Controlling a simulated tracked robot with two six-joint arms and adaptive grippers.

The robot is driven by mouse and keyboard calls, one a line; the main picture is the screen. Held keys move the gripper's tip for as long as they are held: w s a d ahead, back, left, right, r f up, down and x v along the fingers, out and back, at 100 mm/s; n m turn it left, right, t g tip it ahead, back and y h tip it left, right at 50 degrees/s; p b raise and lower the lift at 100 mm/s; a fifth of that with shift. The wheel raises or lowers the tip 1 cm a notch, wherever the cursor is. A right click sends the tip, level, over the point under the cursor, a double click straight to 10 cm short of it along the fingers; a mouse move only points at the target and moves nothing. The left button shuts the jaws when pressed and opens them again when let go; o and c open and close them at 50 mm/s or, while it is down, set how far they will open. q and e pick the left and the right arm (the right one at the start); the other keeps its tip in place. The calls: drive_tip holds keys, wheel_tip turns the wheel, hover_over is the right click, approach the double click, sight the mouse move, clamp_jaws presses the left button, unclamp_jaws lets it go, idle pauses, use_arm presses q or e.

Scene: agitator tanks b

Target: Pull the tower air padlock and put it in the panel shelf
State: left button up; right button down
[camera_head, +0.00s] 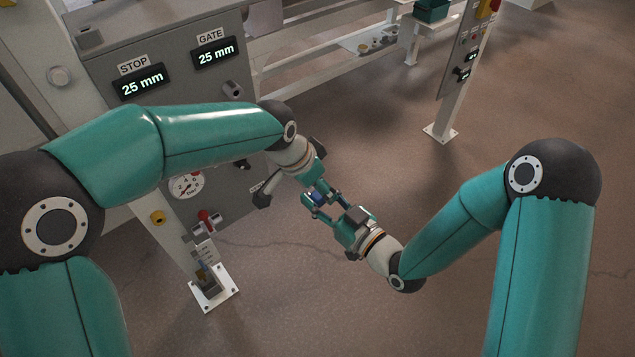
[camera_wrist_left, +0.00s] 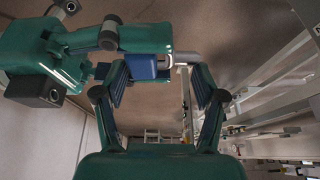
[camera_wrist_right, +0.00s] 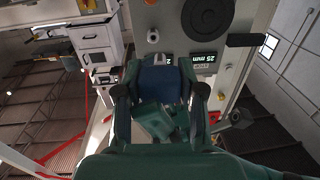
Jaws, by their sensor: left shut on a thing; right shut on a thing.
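A small blue padlock (camera_head: 319,199) is in the air in front of the grey panel, between my two grippers. My left gripper (camera_head: 320,188) reaches it from above and my right gripper (camera_head: 325,206) from below right. Both are shut on it, the jaws meeting nearly face to face. In the left wrist view the padlock's blue body (camera_wrist_left: 142,66) and pale shackle are between the jaws, with my right gripper beyond at left. In the right wrist view the blue body (camera_wrist_right: 158,84) sits between the fingers, partly hidden by my left gripper. I cannot make out the panel shelf clearly.
The grey panel (camera_head: 120,65) at left carries STOP and GATE displays, a round gauge (camera_head: 187,185) and a red-handled valve (camera_head: 206,216). A pale shelf (camera_head: 352,42) with several small things is at the back. A second panel post (camera_head: 450,95) stands at right. Open floor lies between.

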use_arm(q)
drive_tip(key=o, duration=1.2)
drive_tip(key=shift+s+d+f, duration=0.1)
drive_tip(key=shift+s, duration=0.05)
drive_tip(key=shift+o, duration=0.2)
